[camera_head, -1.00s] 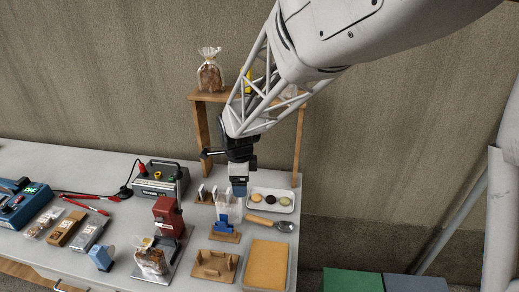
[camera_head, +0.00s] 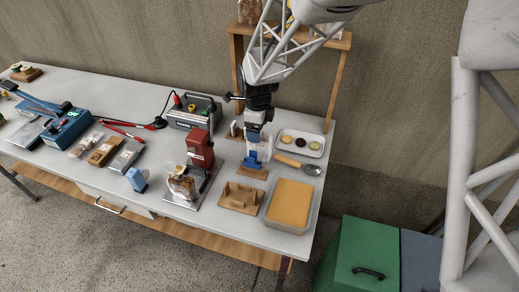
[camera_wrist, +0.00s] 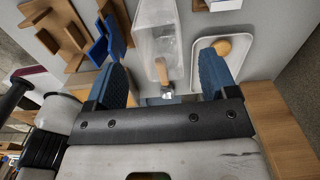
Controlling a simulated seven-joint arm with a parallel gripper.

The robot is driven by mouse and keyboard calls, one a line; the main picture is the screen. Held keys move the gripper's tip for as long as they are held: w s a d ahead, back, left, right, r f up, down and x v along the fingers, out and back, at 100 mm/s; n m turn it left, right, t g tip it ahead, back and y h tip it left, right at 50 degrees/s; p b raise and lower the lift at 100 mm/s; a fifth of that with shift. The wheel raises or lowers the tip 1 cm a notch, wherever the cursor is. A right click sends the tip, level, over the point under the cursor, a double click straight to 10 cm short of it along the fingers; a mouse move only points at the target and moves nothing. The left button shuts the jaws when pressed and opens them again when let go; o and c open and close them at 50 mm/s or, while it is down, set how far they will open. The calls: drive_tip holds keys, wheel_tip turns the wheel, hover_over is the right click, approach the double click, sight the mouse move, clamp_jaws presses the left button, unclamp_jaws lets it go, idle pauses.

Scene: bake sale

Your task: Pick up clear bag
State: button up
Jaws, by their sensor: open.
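A clear bag (camera_head: 264,149) stands empty-looking at a blue holder (camera_head: 252,161) on a wooden base near the right end of the table. In the wrist view the clear bag (camera_wrist: 156,38) shows between my two blue fingertips, with the blue holder (camera_wrist: 108,40) to its left. My gripper (camera_head: 253,138) points down at the bag, close to its top. In the wrist view my gripper (camera_wrist: 165,75) is open, with a finger on each side and no visible contact with the bag. My gripper hides part of the bag in the head view.
A white tray of round treats (camera_head: 301,143) and a scoop (camera_head: 302,165) lie right of the bag. A red press (camera_head: 200,148) stands left. A wooden rack (camera_head: 240,197) and a bin with an orange-tan top (camera_head: 290,204) are in front; a wooden shelf (camera_head: 338,80) stands behind.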

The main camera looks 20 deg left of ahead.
sight(259, 146)
drive_tip(key=shift+f, duration=0.45)
drive_tip(key=shift+f, duration=0.1)
drive_tip(key=shift+d+f, duration=0.15)
drive_tip(key=shift+f, duration=1.1)
drive_tip(key=shift+d+f, duration=0.1)
drive_tip(key=shift+f, duration=1.15)
drive_tip(key=shift+c, duration=0.3)
drive_tip(key=c, duration=0.6)
